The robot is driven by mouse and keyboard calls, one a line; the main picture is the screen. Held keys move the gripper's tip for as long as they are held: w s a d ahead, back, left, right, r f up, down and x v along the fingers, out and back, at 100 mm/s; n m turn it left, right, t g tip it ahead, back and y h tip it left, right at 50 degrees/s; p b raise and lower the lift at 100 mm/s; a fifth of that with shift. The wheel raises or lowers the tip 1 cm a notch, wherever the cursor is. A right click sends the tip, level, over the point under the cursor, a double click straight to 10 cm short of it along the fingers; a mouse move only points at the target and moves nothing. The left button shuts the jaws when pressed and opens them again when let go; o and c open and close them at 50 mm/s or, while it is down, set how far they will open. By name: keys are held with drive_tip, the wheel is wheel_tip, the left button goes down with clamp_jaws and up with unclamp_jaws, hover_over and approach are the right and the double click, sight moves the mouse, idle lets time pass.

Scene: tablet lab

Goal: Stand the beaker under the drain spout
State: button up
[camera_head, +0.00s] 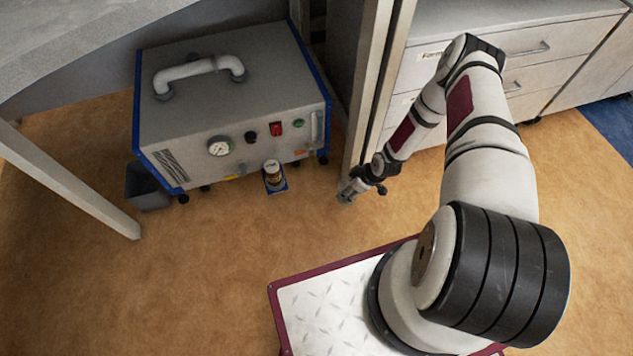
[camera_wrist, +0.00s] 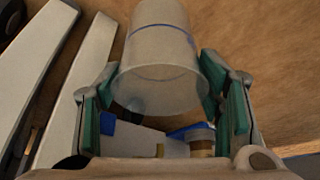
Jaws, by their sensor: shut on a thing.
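The beaker (camera_wrist: 160,65) is clear, with a blue line around it. In the wrist view it sits between the two green-padded fingers of my gripper (camera_wrist: 165,95), which is shut on it.
A pale table leg (camera_head: 368,90) stands just behind my gripper, and another (camera_head: 75,185) slants at the left. A dark bin (camera_head: 146,186) is beside the machine. Drawers (camera_head: 535,45) are at the back right. The floor (camera_head: 225,250) in front of the machine is clear.

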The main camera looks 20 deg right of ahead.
drive_tip(key=w+a+f+b, duration=0.3)
drive_tip(key=w+a+b, duration=0.2)
drive_tip(key=w+a, duration=0.3)
drive_tip(key=shift+w+a+f, duration=0.25)
drive_tip(key=shift+w+a, duration=0.15)
drive_tip(key=shift+w, duration=0.4)
drive_tip(key=shift+f, duration=0.1)
drive_tip(key=shift+f, duration=0.35)
drive_tip(key=shift+f, duration=0.2)
drive_tip(key=o, duration=1.1)
drive_tip(key=shift+r, duration=0.1)
